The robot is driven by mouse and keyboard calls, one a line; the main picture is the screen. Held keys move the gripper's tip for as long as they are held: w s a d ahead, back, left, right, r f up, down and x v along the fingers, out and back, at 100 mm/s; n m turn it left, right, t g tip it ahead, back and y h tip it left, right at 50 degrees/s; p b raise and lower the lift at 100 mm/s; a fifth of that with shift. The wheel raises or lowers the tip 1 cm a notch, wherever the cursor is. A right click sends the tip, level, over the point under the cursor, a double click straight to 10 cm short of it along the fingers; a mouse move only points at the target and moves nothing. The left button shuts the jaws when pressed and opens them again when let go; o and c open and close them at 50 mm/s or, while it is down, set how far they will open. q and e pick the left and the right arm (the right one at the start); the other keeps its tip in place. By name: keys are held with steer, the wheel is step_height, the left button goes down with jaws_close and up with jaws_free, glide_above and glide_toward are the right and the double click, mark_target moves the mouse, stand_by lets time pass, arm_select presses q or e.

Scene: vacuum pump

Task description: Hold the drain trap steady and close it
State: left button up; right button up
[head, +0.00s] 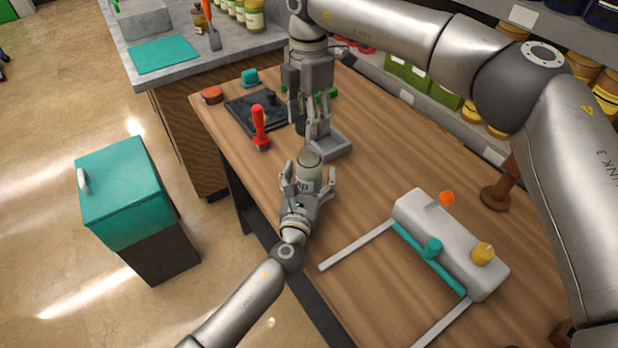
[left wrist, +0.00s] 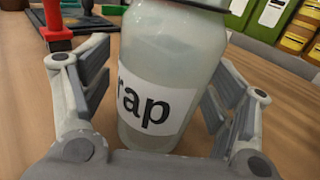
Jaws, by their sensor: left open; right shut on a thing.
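The drain trap (head: 309,171) is a pale, cloudy bottle standing upright on the wooden table. In the left wrist view the trap (left wrist: 168,60) shows a white label reading "rap" and a dark rim at its cut-off top. My left gripper (head: 308,187) is open, with one finger on each side of the trap; gaps show between fingers and bottle in the left wrist view (left wrist: 155,120). My right gripper (head: 317,136) points down just behind the trap's top. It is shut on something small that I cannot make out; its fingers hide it.
A grey block-like stand (head: 334,148) sits right behind the trap. A grey and teal fixture (head: 450,243) with long bars is at right. Table between is clear.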

arm_select(q)
steer(key=shift+c, duration=0.5)
steer(key=c, duration=1.5)
steer(key=shift+o, duration=0.2)
arm_select(e)
glide_above(309, 147)
steer(key=s, duration=0.2)
steer(key=shift+f, duration=2.45)
steer(key=shift+f, duration=0.9)
steer(key=shift+f, duration=0.6)
arm_select(q)
jaws_close()
arm_select(e)
steer(key=m, duration=1.3)
